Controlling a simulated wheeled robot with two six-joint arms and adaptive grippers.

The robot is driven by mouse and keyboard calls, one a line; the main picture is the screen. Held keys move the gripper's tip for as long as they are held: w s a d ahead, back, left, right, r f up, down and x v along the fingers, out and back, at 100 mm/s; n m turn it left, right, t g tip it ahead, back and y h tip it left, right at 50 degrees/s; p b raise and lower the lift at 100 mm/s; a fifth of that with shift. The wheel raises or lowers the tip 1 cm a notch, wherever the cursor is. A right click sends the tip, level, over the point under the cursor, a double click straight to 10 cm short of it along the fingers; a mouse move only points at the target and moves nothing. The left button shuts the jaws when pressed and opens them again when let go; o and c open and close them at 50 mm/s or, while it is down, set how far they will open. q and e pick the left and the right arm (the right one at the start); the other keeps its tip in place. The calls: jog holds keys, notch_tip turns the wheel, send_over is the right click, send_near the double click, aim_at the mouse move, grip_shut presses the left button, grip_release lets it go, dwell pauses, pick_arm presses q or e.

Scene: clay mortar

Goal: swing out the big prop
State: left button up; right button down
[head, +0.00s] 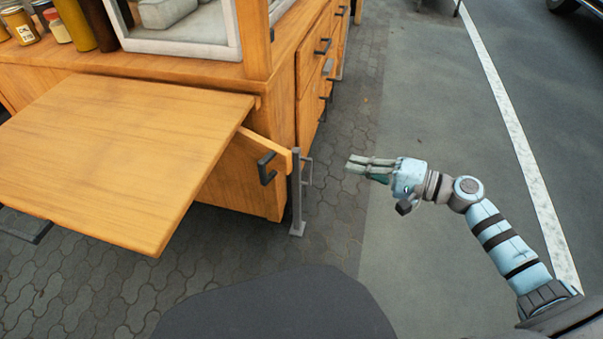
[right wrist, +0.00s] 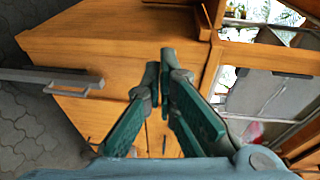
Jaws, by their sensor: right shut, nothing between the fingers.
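The big prop appears to be the upright grey metal post (head: 297,190) with a flat foot and a small side handle, at the end of a wooden board (head: 268,140) under the raised wooden leaf (head: 120,150). In the right wrist view the grey post (right wrist: 35,76) with its handle lies at the left, beside the fingers. My right gripper (head: 349,164) is shut and empty, to the right of the post and apart from it. It also shows in the right wrist view (right wrist: 167,70), fingertips together. My left gripper is not in view.
The wooden cart has drawers with dark handles (head: 325,66) on its right side. Jars and bottles (head: 70,22) and a glass-sided case (head: 185,42) stand on its top. Paving and open asphalt (head: 425,260) lie free to the right.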

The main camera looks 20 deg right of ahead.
notch_tip(320, 180, up, 5)
jog(key=a+y, duration=0.2)
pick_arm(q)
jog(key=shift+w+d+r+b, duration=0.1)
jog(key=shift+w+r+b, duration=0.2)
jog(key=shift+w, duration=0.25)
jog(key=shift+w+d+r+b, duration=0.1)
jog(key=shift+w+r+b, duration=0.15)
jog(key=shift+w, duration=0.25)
pick_arm(e)
jog(key=w+a, duration=0.2)
jog(key=a, duration=0.8)
jog(key=shift+w+a+f+n, duration=0.15)
jog(key=shift+w+a+n, duration=0.15)
jog(key=shift+w, duration=0.1)
